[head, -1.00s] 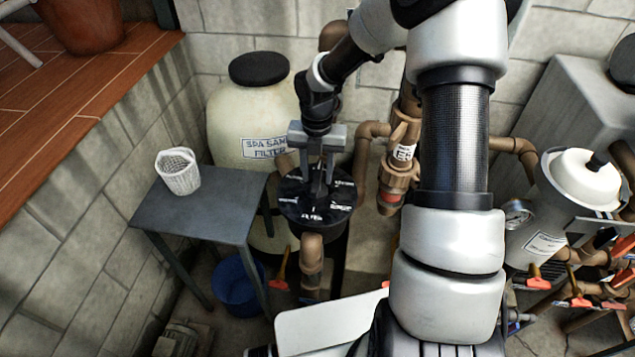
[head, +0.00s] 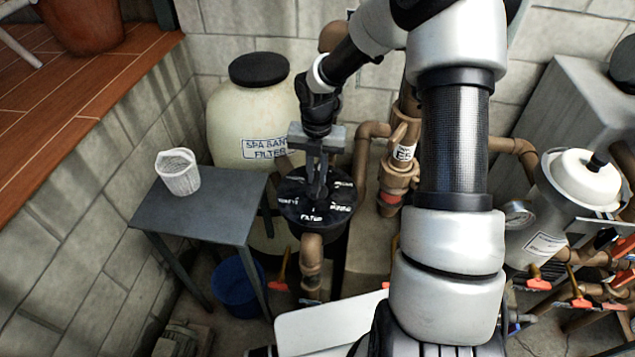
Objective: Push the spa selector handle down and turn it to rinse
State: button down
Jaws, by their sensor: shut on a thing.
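The spa selector (head: 335,217) is a round black dial plate with white lettering, in front of the cream tank marked "SPA SAND FILTER" (head: 240,115). One label at its near edge reads "FILTER"; the others are too small to read surely. My gripper (head: 317,190) points down over the middle of the dial, its fingers close together. It is shut on the selector handle (head: 318,194), which is dark and mostly hidden between and below the fingers. I cannot tell how far down the handle is.
A grey table (head: 200,218) with a white basket (head: 178,172) stands left of the dial, and a blue bucket (head: 237,285) is beneath it. Brown pipes (head: 372,130) rise close on the right. A brown pipe (head: 311,255) leaves the selector at the front.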

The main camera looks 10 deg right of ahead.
jog(key=shift+f, duration=0.4)
jog(key=m+b, duration=0.1)
jog(key=m, duration=0.5)
jog(key=shift+f+b, duration=0.1)
jog(key=shift+b, duration=0.25)
jog(key=m, duration=0.4)
jog(key=shift+b, duration=0.4)
jog(key=shift+m, duration=1)
jog(key=c, duration=1.6)
grip_release()
notch_tip(320, 180, up, 8)
jog(key=p, duration=0.5)
jog(key=shift+f+p, duration=0.25)
jog(key=shift+p, duration=0.05)
jog(key=shift+f, duration=0.1)
